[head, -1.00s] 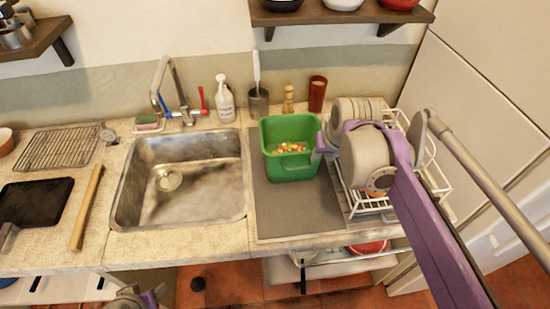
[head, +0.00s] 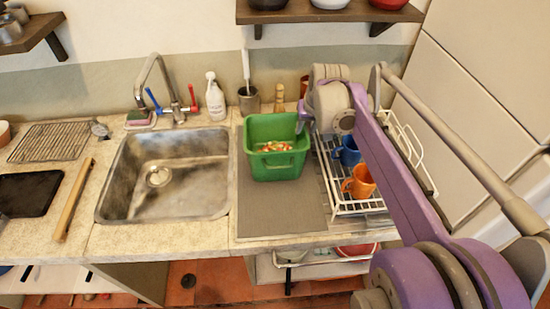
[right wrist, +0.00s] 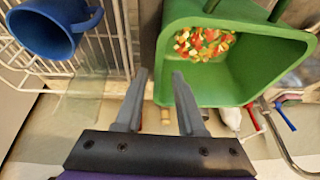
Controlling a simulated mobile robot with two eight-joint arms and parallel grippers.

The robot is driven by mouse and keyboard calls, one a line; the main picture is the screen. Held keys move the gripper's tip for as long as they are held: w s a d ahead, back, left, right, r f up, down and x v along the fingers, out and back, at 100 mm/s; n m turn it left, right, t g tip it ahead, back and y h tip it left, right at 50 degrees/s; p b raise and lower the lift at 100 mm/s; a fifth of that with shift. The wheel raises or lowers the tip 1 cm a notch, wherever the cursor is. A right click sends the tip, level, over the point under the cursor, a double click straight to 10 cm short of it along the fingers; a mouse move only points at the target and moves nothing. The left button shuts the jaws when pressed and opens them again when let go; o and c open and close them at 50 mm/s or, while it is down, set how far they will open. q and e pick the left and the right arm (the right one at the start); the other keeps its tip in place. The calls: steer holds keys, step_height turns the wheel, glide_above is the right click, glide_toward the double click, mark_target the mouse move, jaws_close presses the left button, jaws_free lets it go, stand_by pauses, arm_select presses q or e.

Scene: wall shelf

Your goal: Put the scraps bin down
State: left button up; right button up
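The green scraps bin (head: 262,130) stands on the grey mat right of the sink, with red, yellow and green scraps (head: 280,172) showing in its lower front part. In the right wrist view the bin (right wrist: 248,80) fills the upper right, with the scraps (right wrist: 205,42) inside it. My right gripper (head: 304,120) is at the bin's right rim. Its fingers (right wrist: 158,75) are apart, one on either side of the bin's edge; I cannot tell whether they touch it. My left gripper is not in view.
A white dish rack (head: 350,208) stands right of the bin, with a blue mug (head: 347,152) and an orange mug (head: 360,182). The sink (head: 160,180) is to the left. A soap bottle (head: 215,98) and utensil holder (head: 249,100) are behind. The front of the mat (head: 280,212) is clear.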

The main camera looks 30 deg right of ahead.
mark_target(303, 139)
steer(key=shift+s+x, duration=0.15)
steer(key=shift+x, duration=1.15)
steer(key=shift+s+x, duration=0.2)
steer(key=shift+x, duration=1.1)
steer(key=shift+a+f, duration=0.25)
steer(key=shift+f, duration=0.1)
jaws_close()
